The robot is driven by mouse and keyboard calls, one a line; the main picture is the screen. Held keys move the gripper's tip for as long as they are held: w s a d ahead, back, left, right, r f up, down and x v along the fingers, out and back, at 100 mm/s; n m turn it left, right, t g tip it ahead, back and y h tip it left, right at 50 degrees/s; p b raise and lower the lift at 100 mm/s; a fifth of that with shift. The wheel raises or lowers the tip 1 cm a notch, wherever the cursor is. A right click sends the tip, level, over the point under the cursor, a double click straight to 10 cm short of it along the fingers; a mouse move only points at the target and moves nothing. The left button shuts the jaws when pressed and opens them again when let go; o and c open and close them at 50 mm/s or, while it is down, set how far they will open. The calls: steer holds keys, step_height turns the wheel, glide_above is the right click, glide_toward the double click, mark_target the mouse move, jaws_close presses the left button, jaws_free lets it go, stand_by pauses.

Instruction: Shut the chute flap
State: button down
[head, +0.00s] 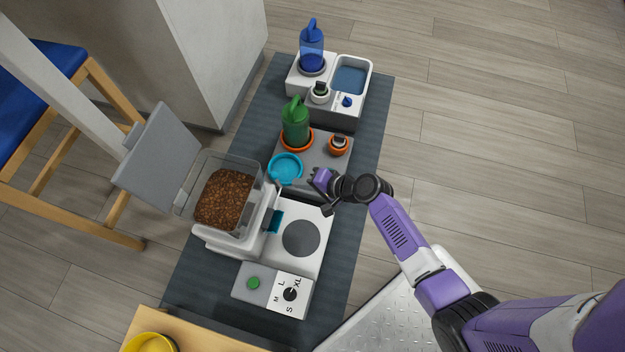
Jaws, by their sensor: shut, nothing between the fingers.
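The food dispenser (225,240) is white, with a clear hopper full of brown kibble. A small teal flap (275,221) shows at its chute, on the side facing the round grey pad (301,238). The flap seems to stick out from the chute, but its exact angle is too small to tell. My gripper (316,177) is shut and empty, above and to the right of the flap and apart from it. It is over the grey tray's near edge, just right of the blue bowl. My fingertips are small and partly hidden by the wrist.
The hopper's grey lid (160,157) stands open at left. A blue bowl (285,167), green jug (296,124) and small orange pot (338,146) are on the grey tray (318,160). A dial panel (272,289) is in front. A white water unit (335,108) stands behind.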

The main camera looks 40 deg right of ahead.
mark_target(272, 176)
steer(key=w, duration=0.1)
steer(key=w+a+f+b, duration=0.1)
steer(key=w, duration=0.1)
steer(key=w+a+f, duration=0.1)
steer(key=shift+w+a, duration=0.25)
steer(key=shift+w, duration=0.15)
steer(key=shift+r, duration=0.1)
steer(key=shift+w+a+r+p, duration=0.15)
steer(key=shift+r+p, duration=0.1)
steer(key=shift+p, duration=0.35)
steer(key=shift+w+a+r+g+h+p, duration=0.15)
steer(key=shift+w+g+h+p, duration=0.2)
steer(key=shift+p, duration=0.75)
steer(key=shift+w+a+f, duration=0.2)
steer(key=shift+w+a, duration=0.3)
steer(key=shift+w, duration=0.15)
steer(key=shift+w+a+f, duration=0.15)
steer(key=shift+w+a, duration=0.3)
steer(key=shift+w, duration=0.15)
